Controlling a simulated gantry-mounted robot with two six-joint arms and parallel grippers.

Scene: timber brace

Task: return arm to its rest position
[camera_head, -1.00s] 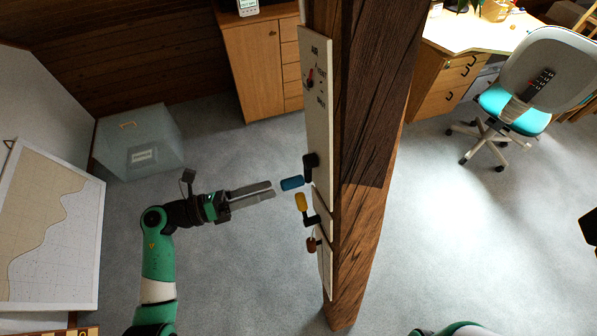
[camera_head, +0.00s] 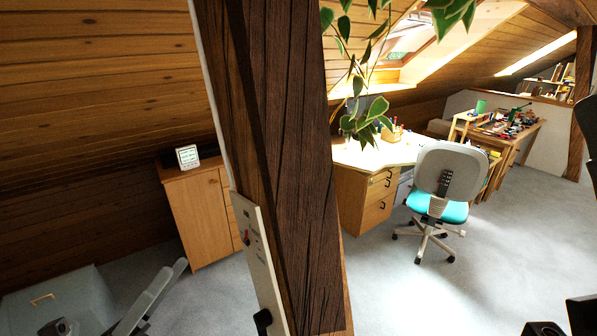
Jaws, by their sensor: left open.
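The white panel (camera_head: 262,265) on the post carries a small red switch (camera_head: 247,237) and a black handle mount (camera_head: 263,321) at the bottom edge. The blue and yellow handles are out of frame. My right gripper is not in view.
A wooden cabinet (camera_head: 197,215) stands behind the post, and a translucent box (camera_head: 75,295) is at lower left. An office chair (camera_head: 440,210) and a desk (camera_head: 360,200) are to the right. Leaves (camera_head: 365,125) hang at the top.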

